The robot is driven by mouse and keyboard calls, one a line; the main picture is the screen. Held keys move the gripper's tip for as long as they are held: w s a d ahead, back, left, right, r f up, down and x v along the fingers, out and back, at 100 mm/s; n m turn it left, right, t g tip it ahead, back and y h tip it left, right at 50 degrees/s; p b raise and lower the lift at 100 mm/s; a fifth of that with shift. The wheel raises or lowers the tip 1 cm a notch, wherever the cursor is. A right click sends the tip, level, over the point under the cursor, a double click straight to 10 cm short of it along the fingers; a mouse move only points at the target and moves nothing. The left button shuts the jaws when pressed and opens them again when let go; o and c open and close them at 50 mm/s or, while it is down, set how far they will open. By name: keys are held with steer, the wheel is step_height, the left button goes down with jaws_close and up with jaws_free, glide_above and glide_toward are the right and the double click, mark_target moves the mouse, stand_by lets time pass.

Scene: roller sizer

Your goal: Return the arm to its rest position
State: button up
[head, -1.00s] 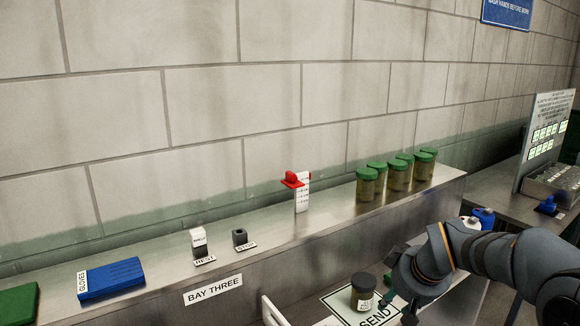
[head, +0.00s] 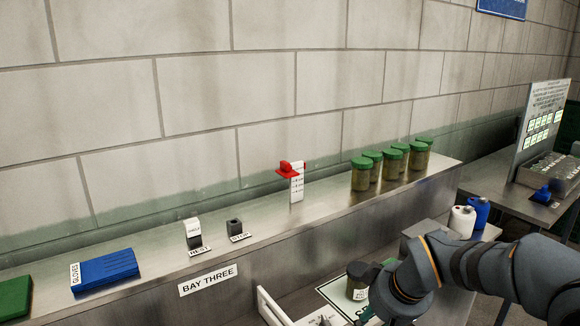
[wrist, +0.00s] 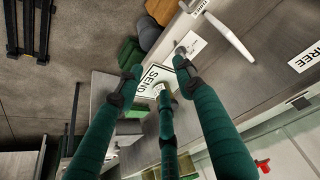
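My arm reaches in from the right in the head view and bends down at the bottom edge. In the wrist view my gripper (wrist: 160,75) has three teal fingers spread apart, with nothing clearly held between them. In the head view the fingers are mostly cut off by the bottom edge or hidden behind my arm. A brown jar with a label (head: 357,283) stands on the white SEND card (head: 338,293), just left of my wrist, which partly covers the card. The SEND card also shows between the fingertips in the wrist view (wrist: 153,76).
Several green-lidded jars (head: 390,165) stand on the steel ledge (head: 330,200). A red-topped white gauge (head: 296,185), two small blocks, and blue gloves box (head: 106,273) are farther left. A white handle (head: 268,305) rises left of the card. White and blue bottles (head: 462,220) stand behind my arm.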

steer(key=shift+s+a+f+n, duration=0.15)
steer(key=shift+a+f, duration=0.05)
steer(key=shift+a, duration=0.5)
steer(key=shift+s+a+f+n, duration=0.1)
steer(key=shift+a+f+n, duration=0.1)
steer(key=shift+a, duration=0.5)
